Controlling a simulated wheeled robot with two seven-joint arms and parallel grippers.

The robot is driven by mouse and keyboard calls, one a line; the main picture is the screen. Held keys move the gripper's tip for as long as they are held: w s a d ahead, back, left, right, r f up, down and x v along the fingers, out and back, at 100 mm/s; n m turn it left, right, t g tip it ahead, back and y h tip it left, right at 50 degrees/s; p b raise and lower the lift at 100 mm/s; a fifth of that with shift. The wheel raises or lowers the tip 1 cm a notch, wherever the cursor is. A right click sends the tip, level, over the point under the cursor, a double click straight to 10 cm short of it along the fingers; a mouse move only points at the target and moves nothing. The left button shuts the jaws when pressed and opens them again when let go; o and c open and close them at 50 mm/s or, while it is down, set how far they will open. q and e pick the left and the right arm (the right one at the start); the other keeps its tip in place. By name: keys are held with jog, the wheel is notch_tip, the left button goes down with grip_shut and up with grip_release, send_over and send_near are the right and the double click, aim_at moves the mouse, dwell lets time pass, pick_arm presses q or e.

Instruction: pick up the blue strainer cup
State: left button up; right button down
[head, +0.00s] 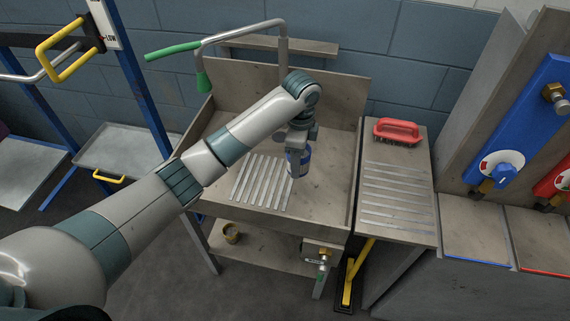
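The blue strainer cup (305,157) stands in the sink basin, just right of the slatted rack. My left arm reaches in from the left and its gripper (297,172) points down at the cup. The gripper covers much of the cup's front and left side. Its fingers are too small and overlapped to tell whether they are open or shut, or whether they touch the cup. My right gripper is not in view.
The sink (335,185) has raised walls at the back and sides. A slatted rack (260,182) lies in it. A red brush (397,131) rests on the ribbed side bench (420,165). A tap with a green handle (172,51) stands behind.

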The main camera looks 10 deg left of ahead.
pick_arm(q)
jog(key=shift+d+r, duration=0.3)
jog(key=shift+d, duration=0.15)
dwell(0.3)
